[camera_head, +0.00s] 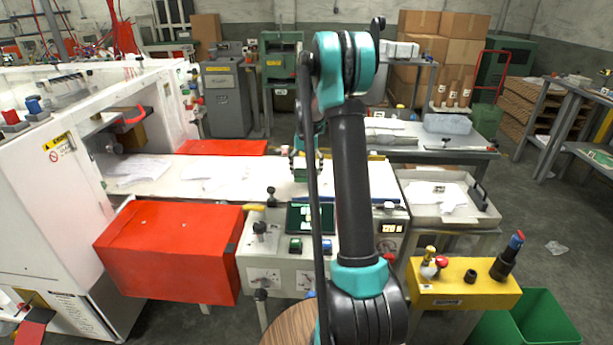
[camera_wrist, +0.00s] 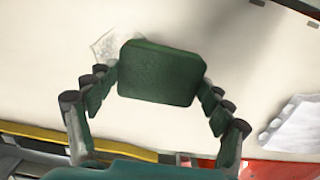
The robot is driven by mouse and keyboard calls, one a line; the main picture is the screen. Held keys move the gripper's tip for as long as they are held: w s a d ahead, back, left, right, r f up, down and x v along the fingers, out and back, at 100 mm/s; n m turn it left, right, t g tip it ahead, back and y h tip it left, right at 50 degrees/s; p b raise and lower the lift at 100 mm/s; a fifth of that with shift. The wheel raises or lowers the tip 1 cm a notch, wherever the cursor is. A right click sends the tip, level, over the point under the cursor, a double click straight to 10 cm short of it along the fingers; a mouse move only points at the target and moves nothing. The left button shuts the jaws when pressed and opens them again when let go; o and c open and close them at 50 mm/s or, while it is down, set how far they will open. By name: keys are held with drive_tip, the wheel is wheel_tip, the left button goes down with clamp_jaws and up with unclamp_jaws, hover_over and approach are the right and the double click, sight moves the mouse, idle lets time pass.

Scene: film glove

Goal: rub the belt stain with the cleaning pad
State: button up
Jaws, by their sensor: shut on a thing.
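My gripper (camera_wrist: 158,85) is shut on the green cleaning pad (camera_wrist: 160,72), with a jointed finger at each side of it. In the wrist view the pad is over the cream belt (camera_wrist: 230,35); I cannot tell whether it touches. A pale grey patch (camera_wrist: 107,46) shows on the belt beside the pad's upper left corner, partly hidden by the pad. It may be the stain, but I cannot tell for sure. In the head view the pad (camera_head: 300,175) is low over the right part of the belt (camera_head: 165,185), and my arm hides part of that area.
Crumpled white film pieces (camera_head: 135,168) lie on the belt to the left; one piece (camera_wrist: 293,126) shows at the right of the wrist view. A red guard (camera_head: 170,250) and a control panel (camera_head: 285,250) stand along the front edge. A tray (camera_head: 440,215) stands at right.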

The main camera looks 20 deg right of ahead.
sight(306, 172)
drive_tip(key=shift+r, duration=2.6)
